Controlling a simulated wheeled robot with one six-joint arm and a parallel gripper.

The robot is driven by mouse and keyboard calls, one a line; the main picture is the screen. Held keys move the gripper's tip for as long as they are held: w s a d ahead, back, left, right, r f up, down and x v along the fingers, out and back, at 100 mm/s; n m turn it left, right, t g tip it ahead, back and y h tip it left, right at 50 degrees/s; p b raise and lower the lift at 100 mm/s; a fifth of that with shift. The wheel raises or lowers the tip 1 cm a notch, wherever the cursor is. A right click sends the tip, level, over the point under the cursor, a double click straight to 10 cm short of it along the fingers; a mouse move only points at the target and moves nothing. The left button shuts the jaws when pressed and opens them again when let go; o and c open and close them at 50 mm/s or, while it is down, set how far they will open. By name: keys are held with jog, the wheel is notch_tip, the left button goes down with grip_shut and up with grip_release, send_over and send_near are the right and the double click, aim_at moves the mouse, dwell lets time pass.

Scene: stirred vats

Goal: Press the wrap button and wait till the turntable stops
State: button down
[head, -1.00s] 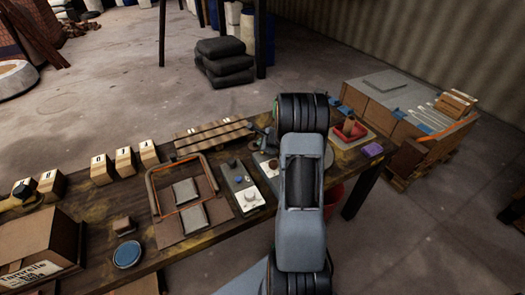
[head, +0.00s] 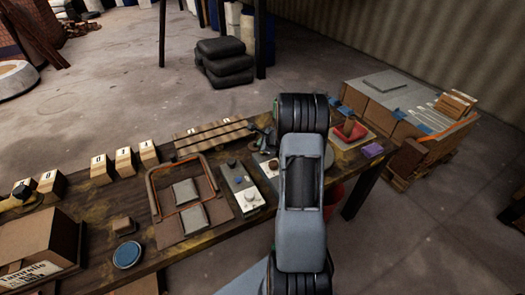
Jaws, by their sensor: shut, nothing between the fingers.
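A grey control panel (head: 238,188) with small knobs or buttons lies on the bench, left of my arm. A second plate with a dark round knob (head: 273,165) lies right beside it, partly behind my arm. I cannot tell which control is the wrap button. The grey rim of a round disc, perhaps the turntable (head: 329,157), shows right of my arm; most of it is hidden, and whether it turns cannot be told. My gripper (head: 267,143) shows as a small dark shape left of my wrist, above the plates. It is shut and empty; its fingertips are hard to make out.
A framed tray with grey pads (head: 163,224), a blue round pad (head: 127,254), a cardboard box (head: 40,235) and numbered wooden blocks (head: 102,170) stand on the bench at left. A red tray (head: 350,132) and purple block (head: 372,151) are at right. A loaded pallet (head: 400,115) stands beyond.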

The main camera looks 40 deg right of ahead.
jog(key=shift+f, duration=0.15)
dwell(0.5)
jog(key=shift+f+b, duration=0.3)
jog(key=shift+b, duration=0.4)
jog(key=shift+f+b, duration=0.6)
jog(key=shift+b, duration=0.1)
dwell(0.6)
jog(key=shift+r, duration=0.15)
jog(key=shift+r+p, duration=0.7)
jog(key=shift+r, duration=0.25)
